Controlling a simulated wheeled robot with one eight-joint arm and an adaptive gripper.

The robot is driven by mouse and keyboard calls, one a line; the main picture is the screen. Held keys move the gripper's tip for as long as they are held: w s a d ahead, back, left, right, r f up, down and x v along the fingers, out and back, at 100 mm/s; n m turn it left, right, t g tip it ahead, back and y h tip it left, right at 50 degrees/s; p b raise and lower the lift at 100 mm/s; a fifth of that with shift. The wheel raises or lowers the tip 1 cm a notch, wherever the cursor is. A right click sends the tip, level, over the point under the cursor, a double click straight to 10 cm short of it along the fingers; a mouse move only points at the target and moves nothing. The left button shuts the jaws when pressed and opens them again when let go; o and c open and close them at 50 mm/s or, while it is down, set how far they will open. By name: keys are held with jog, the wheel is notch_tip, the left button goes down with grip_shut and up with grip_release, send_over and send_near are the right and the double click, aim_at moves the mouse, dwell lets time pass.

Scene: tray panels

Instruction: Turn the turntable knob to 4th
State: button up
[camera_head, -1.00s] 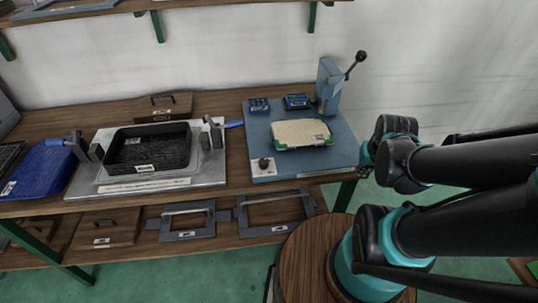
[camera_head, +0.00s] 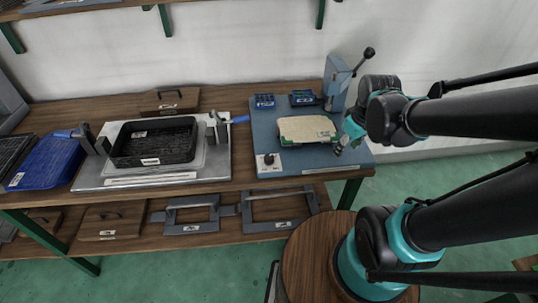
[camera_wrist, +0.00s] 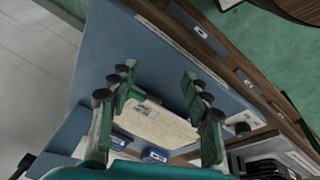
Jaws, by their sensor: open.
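The small black knob (camera_head: 269,159) stands on a white label plate at the front left corner of the blue base plate (camera_head: 310,157). In the wrist view the knob (camera_wrist: 243,128) is at the lower right, beyond the right finger. The markings around it are too small to read. My gripper (camera_head: 340,149) is over the right side of the blue base, to the right of the knob and apart from it. In the wrist view my gripper (camera_wrist: 160,84) is open and empty, with its fingers spread above the base.
A beige and green board (camera_head: 307,129) lies on the base, left of my gripper. Blue blocks (camera_head: 303,98) and an upright post with a lever (camera_head: 338,83) stand behind it. A black tray (camera_head: 153,142) sits in a metal fixture to the left.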

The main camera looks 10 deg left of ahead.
jog(key=a+r+n+g, duration=0.2)
jog(key=a+r+n, duration=0.5)
jog(key=a+n, duration=0.6)
notch_tip(320, 180, up, 6)
jog(key=n+g, duration=0.1)
jog(key=n, duration=0.8)
send_over(269, 157)
jog(key=shift+h, duration=0.3)
notch_tip(269, 157, down, 17)
jog(key=shift+w+f, duration=0.1)
jog(key=shift+f, duration=0.05)
grip_shut()
